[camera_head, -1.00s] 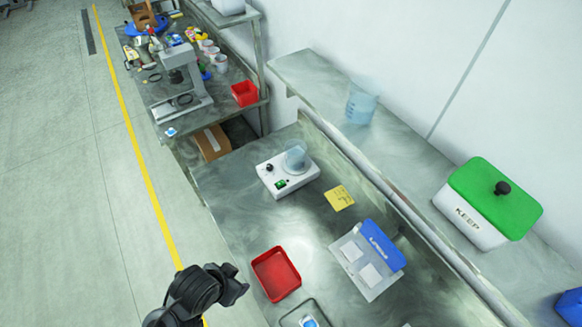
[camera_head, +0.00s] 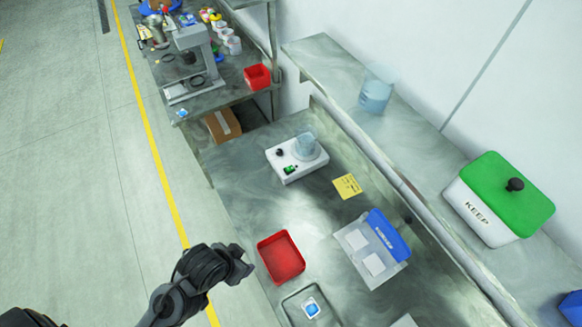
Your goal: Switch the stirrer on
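The stirrer (camera_head: 292,170) is a small white box on the steel bench, upper middle of the view. On its front side are a black knob (camera_head: 280,153) and a green switch (camera_head: 290,169). A clear beaker (camera_head: 307,146) with pale contents stands on its top plate. My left gripper (camera_head: 246,268) is at the lower left, near the bench's left edge, beside the red tray and well apart from the stirrer. Its fingers are dark and small, and I cannot tell their opening. My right gripper is not in view.
A red tray (camera_head: 281,257), a grey tray (camera_head: 289,300) with a small blue-white item, a blue-and-white holder (camera_head: 380,241) and a yellow note (camera_head: 347,186) lie on the bench. A green-lidded "KEEP" box (camera_head: 490,213) and a beaker (camera_head: 376,92) stand on the ledge. Bench around the stirrer's left is clear.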

